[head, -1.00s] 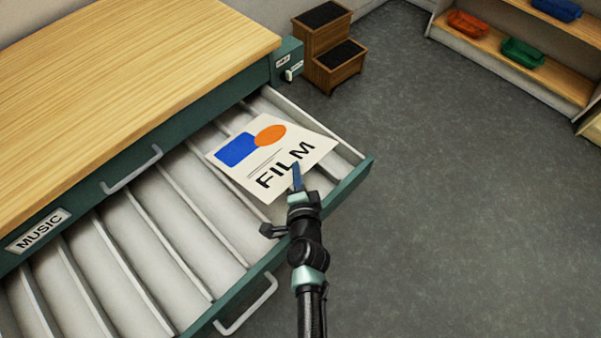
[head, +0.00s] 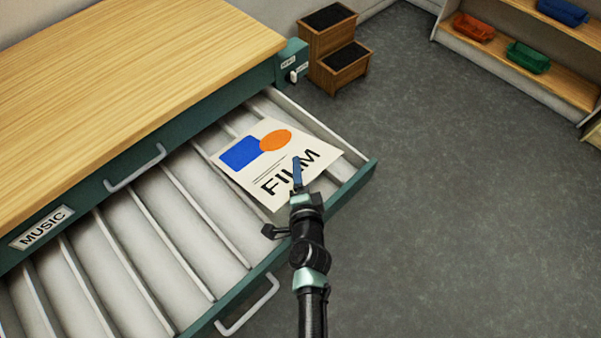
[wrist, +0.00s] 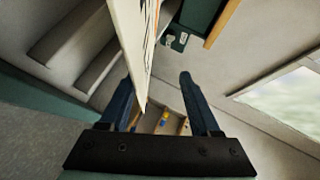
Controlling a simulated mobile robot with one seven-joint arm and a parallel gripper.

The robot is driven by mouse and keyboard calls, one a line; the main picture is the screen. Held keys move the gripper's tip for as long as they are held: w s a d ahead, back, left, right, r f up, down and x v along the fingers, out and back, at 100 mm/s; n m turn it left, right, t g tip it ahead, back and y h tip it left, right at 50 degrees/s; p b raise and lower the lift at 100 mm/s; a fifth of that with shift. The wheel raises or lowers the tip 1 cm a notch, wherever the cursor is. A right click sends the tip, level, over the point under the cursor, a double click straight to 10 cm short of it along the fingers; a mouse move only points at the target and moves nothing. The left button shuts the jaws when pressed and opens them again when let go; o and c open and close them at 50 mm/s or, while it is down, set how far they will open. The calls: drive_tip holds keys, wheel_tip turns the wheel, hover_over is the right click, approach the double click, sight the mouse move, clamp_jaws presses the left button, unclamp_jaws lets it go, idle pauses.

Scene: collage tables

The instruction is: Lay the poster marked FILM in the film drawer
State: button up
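The poster marked FILM (head: 262,169) is a cream sheet with a blue block, an orange oval and black letters. It lies over the right end of a pulled-out drawer (head: 354,186), across its pale dividers. I cannot tell whether it touches them everywhere. My gripper (head: 297,165) is at the poster's near edge, one blue finger showing above the sheet. In the wrist view, my fingers (wrist: 157,76) are wide apart, and the poster (wrist: 134,45) stands edge-on between them, close to the left finger. The open drawer's own label is not visible.
The closed drawer above carries a MUSIC label (head: 42,228) and a handle (head: 136,168). The wooden cabinet top (head: 130,75) is bare. A wooden step stool (head: 338,65) stands behind. A shelf with coloured bins (head: 527,57) is at the far right. The floor at right is clear.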

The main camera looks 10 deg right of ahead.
drive_tip(key=s+d+r+b, duration=0.1)
drive_tip(key=s+d+r, duration=0.2)
drive_tip(key=s+d, duration=0.2)
drive_tip(key=shift+v, duration=0.85)
drive_tip(key=shift+r, duration=0.1)
wheel_tip(320, 180, up, 6)
drive_tip(key=s+d+p, duration=0.1)
drive_tip(key=s+p, duration=0.1)
drive_tip(key=p, duration=0.2)
drive_tip(key=shift+d, duration=0.3)
drive_tip(key=shift+s+r, duration=0.1)
